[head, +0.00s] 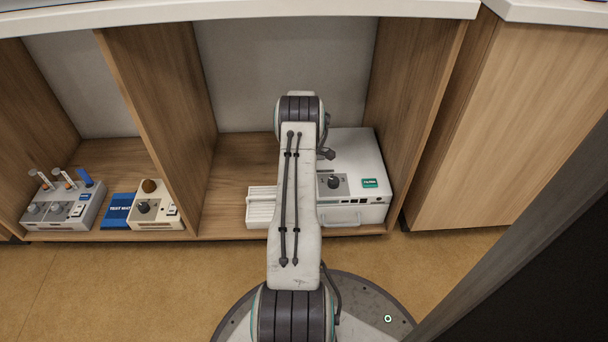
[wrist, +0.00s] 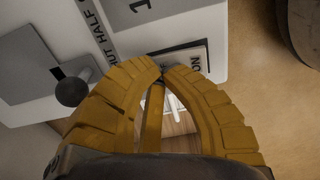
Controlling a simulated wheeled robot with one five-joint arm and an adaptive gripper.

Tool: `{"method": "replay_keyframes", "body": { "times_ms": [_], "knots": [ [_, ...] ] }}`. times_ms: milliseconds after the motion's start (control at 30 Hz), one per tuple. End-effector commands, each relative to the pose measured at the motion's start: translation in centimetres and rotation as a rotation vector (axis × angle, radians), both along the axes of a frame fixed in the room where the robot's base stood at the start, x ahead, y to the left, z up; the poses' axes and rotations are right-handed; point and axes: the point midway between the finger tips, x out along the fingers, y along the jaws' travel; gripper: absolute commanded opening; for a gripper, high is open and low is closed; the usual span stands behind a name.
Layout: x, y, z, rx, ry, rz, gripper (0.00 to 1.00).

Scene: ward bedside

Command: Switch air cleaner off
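A white boxy unit (head: 352,150), which I take for the air cleaner, stands in the right-hand compartment, partly hidden by my arm. Its top has a dark knob (head: 333,182) on a grey plate and a green label (head: 370,183). In the wrist view a white housing (wrist: 225,25) shows a knob (wrist: 72,90) and a switch (wrist: 185,55) with "ON" printed beside it. My gripper (wrist: 163,73) has its yellow fingertips together at the switch's near edge. Nothing shows between them, and whether they touch the switch is unclear. My arm hides the gripper in the head view.
The left compartment holds a grey device with tubes (head: 65,204), a blue booklet (head: 118,209) and a small white box with a knob (head: 155,207). A wooden divider (head: 160,90) separates the compartments. A white ledge (head: 230,10) overhangs. A dark upright panel (head: 530,240) stands at right.

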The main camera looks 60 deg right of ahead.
Motion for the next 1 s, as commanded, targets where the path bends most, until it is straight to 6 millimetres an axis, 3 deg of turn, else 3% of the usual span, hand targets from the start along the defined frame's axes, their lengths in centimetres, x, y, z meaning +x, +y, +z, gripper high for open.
{"method": "replay_keyframes", "body": {
  "times_ms": [400, 800, 1000],
  "knots": [
    [0.0, 0.0, 1.5, 0.000, 0.000, 0.000, 0.00],
    [0.0, 0.0, 1.7, -0.001, -0.001, 0.000, 0.00],
    [0.6, 0.4, 3.6, -0.002, -0.001, 0.003, 0.00]
  ]
}}
